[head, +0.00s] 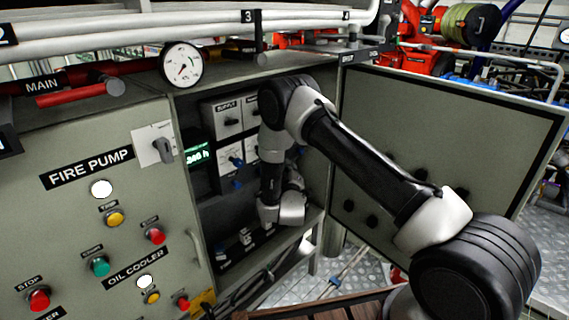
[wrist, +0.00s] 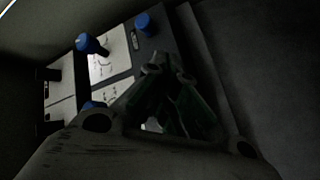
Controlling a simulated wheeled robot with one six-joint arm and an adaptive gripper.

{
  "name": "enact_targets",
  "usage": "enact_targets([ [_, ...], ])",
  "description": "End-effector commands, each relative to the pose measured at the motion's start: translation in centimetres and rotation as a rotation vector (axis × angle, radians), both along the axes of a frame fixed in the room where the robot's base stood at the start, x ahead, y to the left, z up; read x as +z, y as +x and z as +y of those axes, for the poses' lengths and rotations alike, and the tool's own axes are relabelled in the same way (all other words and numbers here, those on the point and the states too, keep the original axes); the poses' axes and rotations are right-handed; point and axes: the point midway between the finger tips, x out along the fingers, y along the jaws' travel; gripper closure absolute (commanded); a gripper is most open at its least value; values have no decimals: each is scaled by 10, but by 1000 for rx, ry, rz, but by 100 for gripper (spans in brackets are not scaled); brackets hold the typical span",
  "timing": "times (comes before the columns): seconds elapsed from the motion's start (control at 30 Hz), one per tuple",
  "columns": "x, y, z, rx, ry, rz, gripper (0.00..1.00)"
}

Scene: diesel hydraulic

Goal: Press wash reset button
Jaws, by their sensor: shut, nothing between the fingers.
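No label reading wash reset is legible in either view, so I cannot tell which control is that button. Inside the open cabinet (head: 205,190) are pale panels with blue knobs, one of them this blue knob (head: 237,184). The wrist view shows a blue knob (wrist: 145,23) near the top, another (wrist: 90,43) to its left, and a third partly hidden behind my gripper. My gripper (wrist: 168,66) is shut and empty, its tips close to the dark panel edge below the top knob. Contact cannot be told. In the head view my arm hides the gripper inside the cabinet.
The fire pump panel (head: 85,215) with coloured buttons is left of the opening. The open cabinet door (head: 450,130) stands to the right, beside my arm. White pipes (head: 150,35) and a gauge (head: 181,65) are above. A lower shelf of switches (head: 245,238) is under my wrist.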

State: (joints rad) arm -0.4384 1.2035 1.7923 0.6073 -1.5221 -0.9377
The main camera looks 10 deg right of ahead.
Motion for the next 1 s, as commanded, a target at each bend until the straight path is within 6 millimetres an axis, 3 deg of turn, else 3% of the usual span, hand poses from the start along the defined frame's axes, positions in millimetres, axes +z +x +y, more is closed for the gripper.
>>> enact_targets([
  [0.83, 0, -16, -11, 1, 0, 1, 100],
  [1.0, 0, -27, -19, 0, -2, 2, 100],
])
